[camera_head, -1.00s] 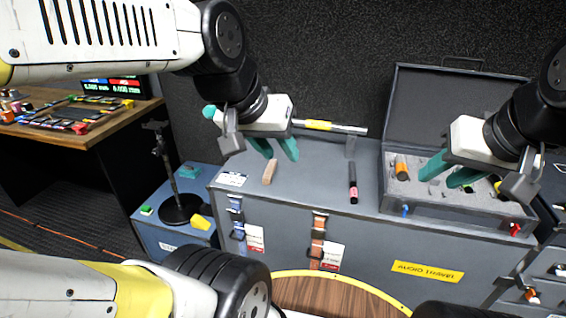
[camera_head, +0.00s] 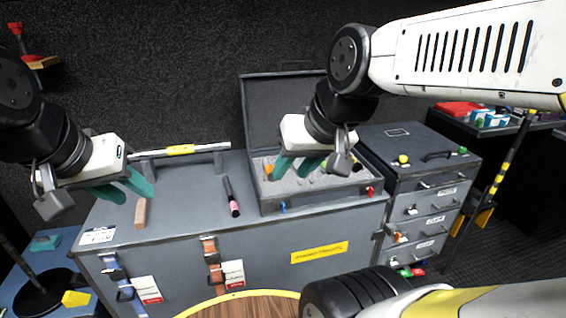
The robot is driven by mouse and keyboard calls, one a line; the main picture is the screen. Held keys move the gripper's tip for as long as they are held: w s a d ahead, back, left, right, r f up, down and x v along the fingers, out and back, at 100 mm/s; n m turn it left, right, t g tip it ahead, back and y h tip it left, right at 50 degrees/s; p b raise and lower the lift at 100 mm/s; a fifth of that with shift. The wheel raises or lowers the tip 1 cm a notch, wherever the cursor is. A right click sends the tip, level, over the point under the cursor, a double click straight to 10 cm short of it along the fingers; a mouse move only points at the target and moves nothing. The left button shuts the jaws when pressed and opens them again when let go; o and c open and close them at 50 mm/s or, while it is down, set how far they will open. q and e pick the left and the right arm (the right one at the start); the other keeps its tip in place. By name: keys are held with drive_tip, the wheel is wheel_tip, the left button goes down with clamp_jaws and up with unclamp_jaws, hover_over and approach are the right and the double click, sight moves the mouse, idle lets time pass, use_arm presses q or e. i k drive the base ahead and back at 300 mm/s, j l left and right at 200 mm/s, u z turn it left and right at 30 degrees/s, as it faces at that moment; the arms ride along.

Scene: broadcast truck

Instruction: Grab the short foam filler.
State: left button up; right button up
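A short tan block (camera_head: 141,213) lies on the grey bench top, at the left in the head view; I cannot tell whether it is foam. My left gripper (camera_head: 134,197) is open, its teal fingers empty and just above the block in the picture. My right gripper (camera_head: 294,174) is open over the grey case (camera_head: 286,206) and hides part of what lies inside. Grey speckled foam (camera_head: 257,164) and an orange piece (camera_head: 268,170) show in the case. No piece can be surely told as the short foam filler.
A dark marker with a pink band (camera_head: 231,197) lies on the bench (camera_head: 190,205) between the block and the case. A silver bar with a yellow band (camera_head: 180,150) stands behind. A drawer cabinet (camera_head: 430,190) is at the right. Bench top around the marker is clear.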

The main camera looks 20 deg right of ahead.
sight(296, 164)
drive_tip(key=i+l, duration=0.3)
drive_tip(key=i, duration=0.15)
drive_tip(key=i+l, duration=0.35)
drive_tip(key=i+z, duration=0.05)
drive_tip(key=i, duration=0.05)
